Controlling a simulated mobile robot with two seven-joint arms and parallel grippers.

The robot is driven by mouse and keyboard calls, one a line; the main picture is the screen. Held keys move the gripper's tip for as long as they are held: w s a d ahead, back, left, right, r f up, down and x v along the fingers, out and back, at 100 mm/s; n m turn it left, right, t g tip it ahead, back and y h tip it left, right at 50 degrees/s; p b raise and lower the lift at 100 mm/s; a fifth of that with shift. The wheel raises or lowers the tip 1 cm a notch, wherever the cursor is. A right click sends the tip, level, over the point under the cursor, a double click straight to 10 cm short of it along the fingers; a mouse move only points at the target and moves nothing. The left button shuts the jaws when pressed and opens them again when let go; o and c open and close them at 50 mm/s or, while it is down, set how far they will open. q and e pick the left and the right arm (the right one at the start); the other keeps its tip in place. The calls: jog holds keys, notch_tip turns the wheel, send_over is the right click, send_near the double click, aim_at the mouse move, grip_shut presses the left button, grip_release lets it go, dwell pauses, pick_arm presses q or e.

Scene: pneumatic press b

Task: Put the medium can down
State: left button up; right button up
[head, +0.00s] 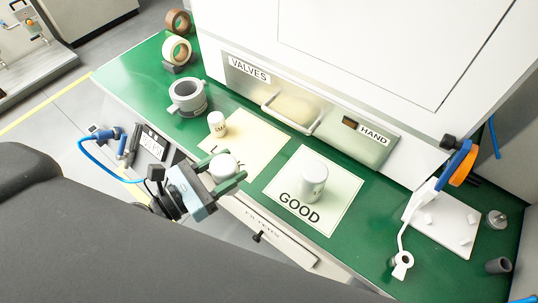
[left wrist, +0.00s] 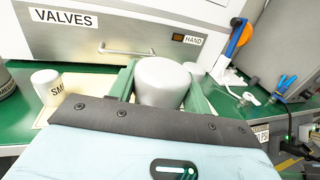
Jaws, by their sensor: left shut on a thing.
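My left gripper (head: 222,171) is shut on a white can, the medium can (head: 223,165), with a green finger on each side. In the left wrist view the medium can (left wrist: 162,80) stands between the green fingers, and its label is hidden. I cannot tell whether the can touches the mat. A larger white can (head: 312,182) stands on the GOOD mat (head: 340,208). My right gripper is not in view.
A grey ring-shaped fixture (head: 187,97) and tape rolls (head: 177,49) are at the left on the green bench (head: 128,76). The VALVES drawer (head: 285,98) rises behind the mats. A white tray (head: 443,222) with small parts and a white tool (head: 403,260) lie at the right.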

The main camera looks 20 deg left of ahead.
pick_arm(q)
jog(key=f, duration=0.1)
jog(key=s+f, duration=0.1)
jog(key=f, duration=0.1)
jog(key=shift+d+f+b, duration=0.15)
jog(key=shift+f+b, duration=0.15)
jog(key=shift+b, duration=0.1)
jog(key=shift+w+a+f+b, duration=0.15)
jog(key=shift+w+a+f, duration=0.85)
jog(key=shift+w, duration=1.35)
jog(key=shift+w+a+f+b, duration=0.2)
jog(key=shift+w+a+f, duration=0.3)
jog(key=shift+w+a, duration=1.45)
jog(key=shift+w+a+f+b, duration=0.15)
jog(key=shift+w+a+f, duration=0.6)
jog(key=shift+w, duration=2.05)
jog(key=shift+f, duration=0.25)
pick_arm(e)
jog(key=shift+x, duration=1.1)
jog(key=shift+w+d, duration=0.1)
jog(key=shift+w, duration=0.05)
